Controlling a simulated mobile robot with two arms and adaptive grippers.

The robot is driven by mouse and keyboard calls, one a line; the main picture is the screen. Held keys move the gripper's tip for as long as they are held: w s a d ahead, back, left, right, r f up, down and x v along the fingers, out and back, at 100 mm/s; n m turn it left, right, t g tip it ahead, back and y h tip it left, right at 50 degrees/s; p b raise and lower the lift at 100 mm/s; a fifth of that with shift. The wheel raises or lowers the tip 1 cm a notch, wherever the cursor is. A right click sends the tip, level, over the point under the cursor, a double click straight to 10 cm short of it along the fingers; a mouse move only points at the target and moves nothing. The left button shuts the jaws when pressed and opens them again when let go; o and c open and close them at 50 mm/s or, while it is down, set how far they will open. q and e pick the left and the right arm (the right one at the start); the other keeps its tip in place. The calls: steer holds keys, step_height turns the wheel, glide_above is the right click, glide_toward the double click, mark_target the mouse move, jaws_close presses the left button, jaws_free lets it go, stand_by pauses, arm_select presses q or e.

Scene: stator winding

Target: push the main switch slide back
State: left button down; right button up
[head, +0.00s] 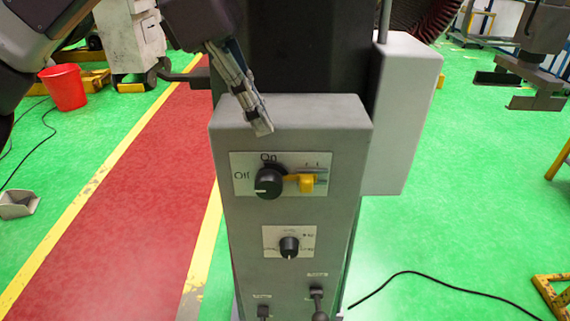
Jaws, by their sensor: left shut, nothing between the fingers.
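The main switch is a black round knob (268,182) on a white plate, marked "On" above and "Off" at its left. Its white mark is at the lower left of the knob. A yellow slide (307,183) sits right of the knob, with a thin yellow bar reaching to the knob. My left gripper (262,128) is shut and empty, pointing down over the top front edge of the grey control box (345,210). In the picture its tips are above the plate, apart from knob and slide.
A smaller black knob (289,246) and two levers sit lower on the box. A grey side box (405,120) stands behind at the right. A red bucket (65,88) and cables lie on the floor.

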mark_target(282, 183)
arm_select(q)
steer(key=shift+s, duration=0.15)
steer(key=shift+d+f, duration=0.15)
steer(key=shift+f, duration=0.25)
steer(key=p+x, duration=0.2)
steer(key=x, duration=0.6)
steer(key=shift+d+f, duration=0.2)
steer(key=shift+f, duration=0.35)
arm_select(e)
steer(key=shift+w+r, duration=0.3)
steer(key=shift+r, duration=0.35)
steer(key=shift+w+r, duration=0.25)
steer(key=shift+r, duration=0.35)
